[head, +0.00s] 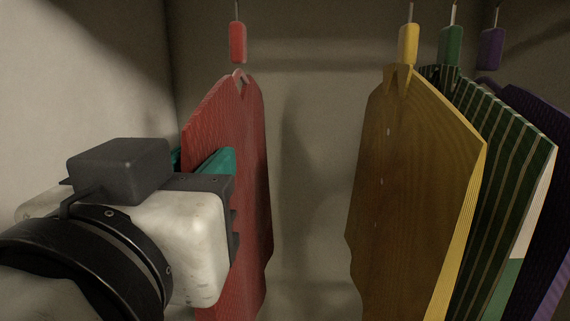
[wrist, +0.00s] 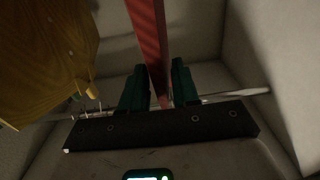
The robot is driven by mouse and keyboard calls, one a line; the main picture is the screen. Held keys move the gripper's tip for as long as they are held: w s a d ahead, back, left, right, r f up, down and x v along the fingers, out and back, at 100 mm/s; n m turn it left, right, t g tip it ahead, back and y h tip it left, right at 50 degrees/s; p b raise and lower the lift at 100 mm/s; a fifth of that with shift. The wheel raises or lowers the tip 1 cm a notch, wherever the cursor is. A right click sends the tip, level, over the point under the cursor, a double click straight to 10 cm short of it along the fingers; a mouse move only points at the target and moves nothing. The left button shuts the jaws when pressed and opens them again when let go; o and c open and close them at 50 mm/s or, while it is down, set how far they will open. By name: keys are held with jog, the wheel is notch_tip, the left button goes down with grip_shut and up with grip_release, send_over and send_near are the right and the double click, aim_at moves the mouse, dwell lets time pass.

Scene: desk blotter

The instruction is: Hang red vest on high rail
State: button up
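The red vest (head: 235,190) is upright at the left in the head view, a flat panel with a small notch at its top. A red tag (head: 237,42) hangs just above that top, with a thin gap showing between them. My gripper (head: 205,165) is at the vest's near edge, one teal finger on each side. In the wrist view the red vest (wrist: 148,35) runs as a narrow strip between the fingers of my gripper (wrist: 161,85) and nearly fills the space between them. The exact finger contact is dim.
A yellow vest (head: 405,190) hangs at the right under a yellow tag (head: 408,44). A green striped vest (head: 510,170) and a purple vest (head: 552,200) are close beyond it. Bare wall shows between red and yellow. A thin pale rod (wrist: 235,95) crosses the wrist view.

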jog(key=o, duration=0.4)
jog(key=shift+o, duration=0.2)
